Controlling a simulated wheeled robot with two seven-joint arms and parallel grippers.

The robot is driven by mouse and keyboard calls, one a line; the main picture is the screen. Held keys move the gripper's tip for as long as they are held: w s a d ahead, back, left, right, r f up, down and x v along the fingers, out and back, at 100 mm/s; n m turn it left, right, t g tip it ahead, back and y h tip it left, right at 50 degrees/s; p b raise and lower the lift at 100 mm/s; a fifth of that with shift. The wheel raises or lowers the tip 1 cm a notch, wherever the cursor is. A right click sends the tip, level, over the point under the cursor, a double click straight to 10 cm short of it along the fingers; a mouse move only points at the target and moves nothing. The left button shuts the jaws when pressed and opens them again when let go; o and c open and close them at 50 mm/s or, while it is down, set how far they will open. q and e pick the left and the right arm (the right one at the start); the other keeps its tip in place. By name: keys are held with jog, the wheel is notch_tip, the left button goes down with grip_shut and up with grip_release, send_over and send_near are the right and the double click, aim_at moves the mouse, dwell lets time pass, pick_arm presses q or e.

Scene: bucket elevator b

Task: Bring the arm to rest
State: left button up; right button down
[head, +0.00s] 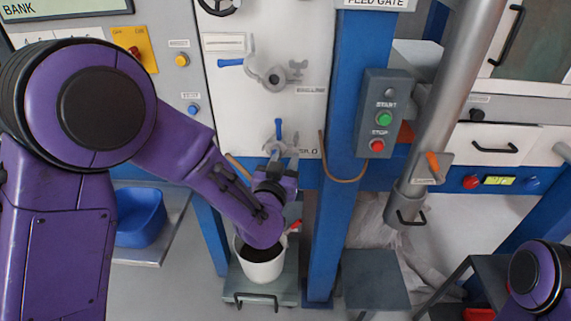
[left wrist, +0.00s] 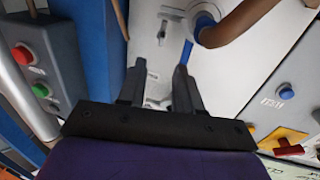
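My left arm reaches in from the left in the head view. My left gripper (head: 282,161) is in front of the white panel (head: 300,110), by a lower valve with an upright blue handle (head: 279,130). In the left wrist view, the two fingers of my left gripper (left wrist: 158,80) stand apart with nothing between them. The panel and a blue handle (left wrist: 187,53) show beyond the fingertips. Whether a finger touches the valve is unclear. Part of my right arm shows at the lower right of the head view; its gripper is out of view.
A white bucket (head: 262,262) stands on a grey platform below my left arm. A blue post (head: 338,110) carries the start/stop box (head: 383,115). A grey pipe (head: 449,90) slants down to its right. A blue bin (head: 140,217) sits at left.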

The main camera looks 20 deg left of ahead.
dwell(0.4)
pick_arm(q)
jog(key=s+a+f+n+g, duration=0.2)
jog(key=s+f+g, duration=0.15)
jog(key=f, duration=0.45)
jog(key=s+a+f+n+g+y, duration=0.1)
jog(key=s+a+f+n+g, duration=0.15)
jog(key=s+f, duration=0.35)
jog(key=s+a+f+n+g, duration=0.1)
jog(key=s+a+f+g, duration=0.15)
jog(key=f, duration=0.65)
jog(key=s+a+f+g, duration=0.1)
jog(key=s+f, duration=0.3)
jog(key=s, duration=0.4)
jog(key=s+a+f+g, duration=0.2)
jog(key=s+f+g, duration=0.1)
jog(key=s+f, duration=0.2)
jog(key=s+a+f+g+y, duration=0.1)
jog(key=s+f, duration=0.3)
jog(key=s, duration=0.6)
jog(key=shift+s+a+f+g, duration=0.3)
jog(key=shift+a+f+g, duration=0.1)
jog(key=shift+g, duration=0.25)
